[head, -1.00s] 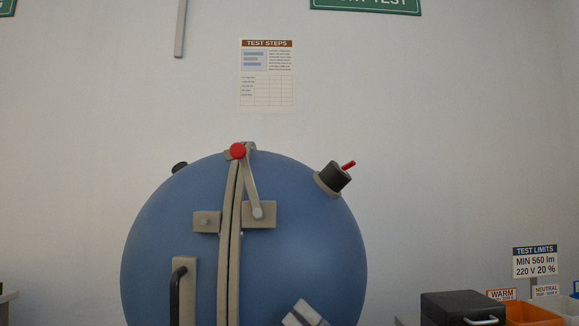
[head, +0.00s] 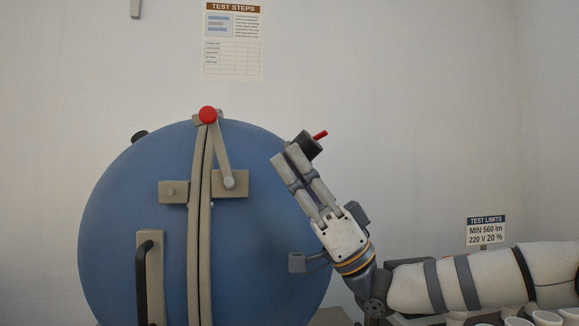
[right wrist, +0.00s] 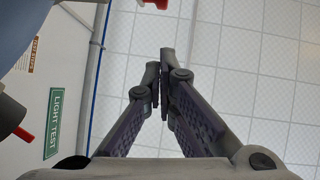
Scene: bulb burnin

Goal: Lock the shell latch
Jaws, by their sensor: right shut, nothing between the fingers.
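The blue sphere shell (head: 270,250) fills the left half of the head view. Its latch lever (head: 220,150) runs from a pivot on the right-hand beige block (head: 229,182) up to a red knob (head: 207,114) at the top of the seam. Another beige block (head: 173,191) sits left of the seam. My right gripper (head: 287,160) is shut and empty, pointing up-left at the shell's upper right, to the right of the lever and apart from it. The right wrist view shows its fingertips (right wrist: 162,70) together. My left gripper is out of view.
A black fitting with a red tip (head: 320,134) stands on the shell just behind my right fingers. A black handle (head: 143,275) is low on the shell's left half. A test limits sign (head: 486,231) and white cups (head: 547,318) are at the lower right.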

